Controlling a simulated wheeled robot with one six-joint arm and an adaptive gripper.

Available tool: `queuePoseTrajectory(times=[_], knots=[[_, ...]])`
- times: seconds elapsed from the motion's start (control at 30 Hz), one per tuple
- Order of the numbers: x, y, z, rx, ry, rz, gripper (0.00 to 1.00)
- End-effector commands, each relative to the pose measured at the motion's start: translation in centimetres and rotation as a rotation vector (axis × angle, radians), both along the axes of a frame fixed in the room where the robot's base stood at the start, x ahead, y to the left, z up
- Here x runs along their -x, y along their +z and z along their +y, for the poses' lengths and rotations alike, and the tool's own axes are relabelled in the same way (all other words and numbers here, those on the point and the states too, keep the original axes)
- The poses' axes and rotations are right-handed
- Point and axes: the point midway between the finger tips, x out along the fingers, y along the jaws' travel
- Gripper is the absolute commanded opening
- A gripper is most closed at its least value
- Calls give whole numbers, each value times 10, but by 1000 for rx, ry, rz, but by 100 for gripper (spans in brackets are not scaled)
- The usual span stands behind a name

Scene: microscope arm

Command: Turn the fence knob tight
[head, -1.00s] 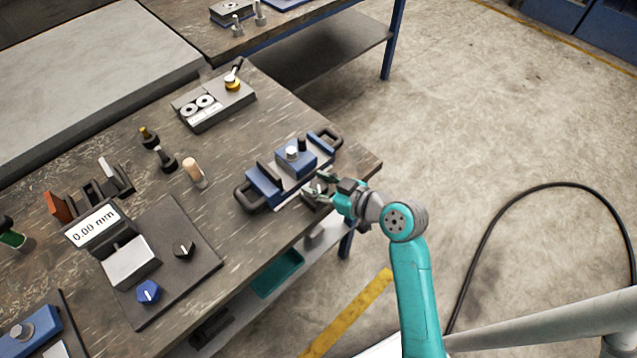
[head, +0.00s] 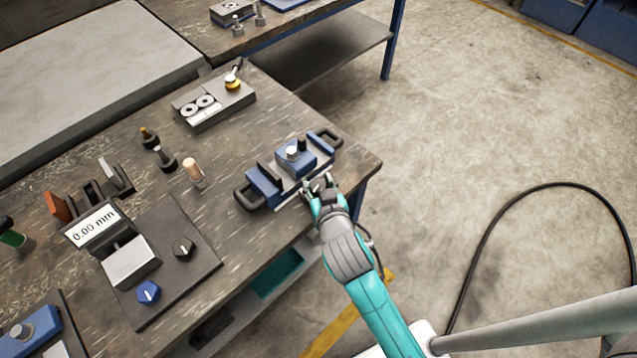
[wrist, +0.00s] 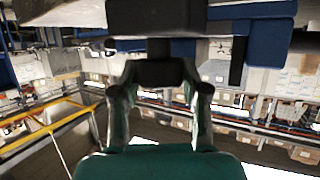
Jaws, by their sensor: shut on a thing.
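The blue fixture (head: 264,186) with dark loop handles sits near the right corner of the workbench. My gripper (head: 318,184) is at its front side, low against the edge. In the wrist view my gripper (wrist: 160,88) has its two fingers closed on the sides of a dark block-like knob (wrist: 158,72), apparently the fence knob. A short dark stem joins it to the dark body above. In the head view the knob is hidden by my gripper. A silver round top (head: 292,153) and a black post (head: 302,144) stand on the fixture.
A gauge reading 0.00 mm (head: 95,226) stands at left by a dark plate (head: 185,222) with a blue knob (head: 148,292) and a black knob (head: 184,248). Small upright tools and a grey block with discs (head: 214,106) stand behind. Floor at right is mostly clear.

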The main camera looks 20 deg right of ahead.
Motion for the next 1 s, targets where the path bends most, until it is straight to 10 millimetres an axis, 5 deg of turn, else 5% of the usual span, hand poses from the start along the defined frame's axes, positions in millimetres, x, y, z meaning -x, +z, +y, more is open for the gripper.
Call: queuePoseTrajectory(times=[0.6, 1.0], knots=[[-1, 0, 1, -2, -370, 0, 10], [0, -1, 0, -4, -468, 3, 10]])
